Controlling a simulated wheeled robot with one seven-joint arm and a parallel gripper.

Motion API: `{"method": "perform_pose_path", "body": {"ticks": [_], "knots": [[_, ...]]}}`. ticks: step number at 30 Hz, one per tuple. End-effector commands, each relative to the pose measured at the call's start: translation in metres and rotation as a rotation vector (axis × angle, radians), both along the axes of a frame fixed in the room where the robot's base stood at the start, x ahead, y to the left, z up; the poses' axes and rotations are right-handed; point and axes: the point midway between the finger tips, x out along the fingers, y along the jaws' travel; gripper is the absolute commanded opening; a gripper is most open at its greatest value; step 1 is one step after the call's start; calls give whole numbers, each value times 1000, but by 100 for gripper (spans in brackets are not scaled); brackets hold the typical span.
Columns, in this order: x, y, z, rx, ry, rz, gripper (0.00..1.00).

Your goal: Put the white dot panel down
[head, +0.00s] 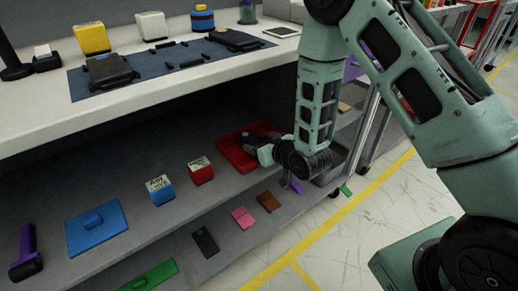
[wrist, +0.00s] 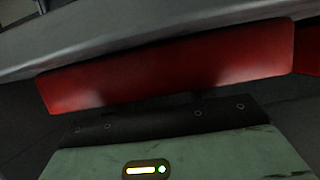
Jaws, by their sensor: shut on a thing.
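My gripper (head: 262,147) is low at the lower shelf, reaching in over the red tray (head: 228,152). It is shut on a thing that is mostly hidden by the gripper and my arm. A small dark shape shows at the gripper's tips, over the tray; I take it as the white dot panel, but no white dot can be made out. I cannot tell whether it touches the tray. In the wrist view a red face (wrist: 180,65) fills the middle beyond my green gripper body, and the fingertips and the held thing are not clear.
On the lower shelf a red-and-white box (head: 200,175), a blue-and-white box (head: 160,196) and a blue panel with a handle (head: 97,238) lie left of the tray. The counter (head: 150,108) overhangs the shelf. Small coloured pieces lie on a lower ledge.

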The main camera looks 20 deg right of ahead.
Motion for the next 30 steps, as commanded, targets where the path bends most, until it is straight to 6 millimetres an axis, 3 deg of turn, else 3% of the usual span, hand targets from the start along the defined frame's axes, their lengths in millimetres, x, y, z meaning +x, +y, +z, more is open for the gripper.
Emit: {"method": "perform_pose_path", "body": {"ticks": [2,25,26,27,30], "knots": [[0,0,-9,0,1,0,28],[-2,-1,-25,-4,11,-1,28],[-3,-1,-26,-4,12,-1,61],[-3,-1,-26,-5,13,-1,71],[-3,-1,-26,-5,14,-1,74]]}}
